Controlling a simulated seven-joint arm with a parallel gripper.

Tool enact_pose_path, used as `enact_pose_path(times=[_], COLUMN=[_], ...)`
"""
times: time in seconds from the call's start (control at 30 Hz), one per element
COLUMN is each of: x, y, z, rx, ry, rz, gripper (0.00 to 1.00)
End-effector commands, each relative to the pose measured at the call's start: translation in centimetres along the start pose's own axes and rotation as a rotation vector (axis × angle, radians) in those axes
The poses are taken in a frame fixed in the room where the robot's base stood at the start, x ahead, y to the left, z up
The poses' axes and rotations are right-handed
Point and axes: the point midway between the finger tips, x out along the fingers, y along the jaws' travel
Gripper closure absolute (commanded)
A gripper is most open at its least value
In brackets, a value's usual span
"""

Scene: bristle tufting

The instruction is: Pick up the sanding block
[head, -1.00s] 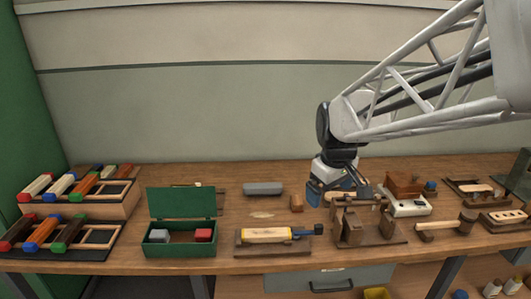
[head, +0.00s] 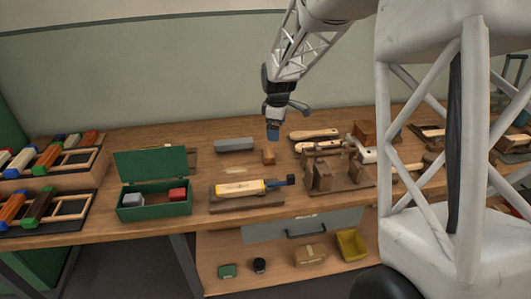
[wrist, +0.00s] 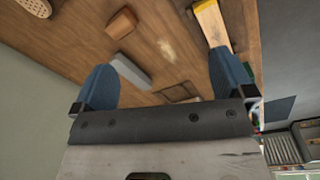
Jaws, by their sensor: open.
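A small orange-brown block (head: 268,157) lies on the bench, and a longer grey block (head: 234,145) lies to its left and slightly behind. The pictures do not settle which one is the sanding block. Both also show in the wrist view, the brown block (wrist: 121,23) farther out and the grey block (wrist: 130,70) between my fingers in the picture, closer to the left one. My gripper (head: 273,134) has blue fingers pointing down above the bench, near the brown block in the picture. In the wrist view my gripper (wrist: 165,78) is open and empty.
An open green box (head: 155,212) stands to the left. A wooden jig (head: 325,178) and a wooden-handled brush (head: 314,134) are to the right. A pale patch marks the bench near the blocks.

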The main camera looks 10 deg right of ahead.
Motion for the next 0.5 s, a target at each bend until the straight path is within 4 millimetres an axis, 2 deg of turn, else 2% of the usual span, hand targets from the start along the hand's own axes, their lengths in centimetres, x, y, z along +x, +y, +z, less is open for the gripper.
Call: enact_pose_path(times=[0.1,0.5], x=[2.5,11.2], y=[2.3,8.7], z=[-1.0,-4.0], rx=[-0.070,-0.313], ry=[-0.004,-0.011], rz=[-0.012,-0.048], gripper=[0.00,0.00])
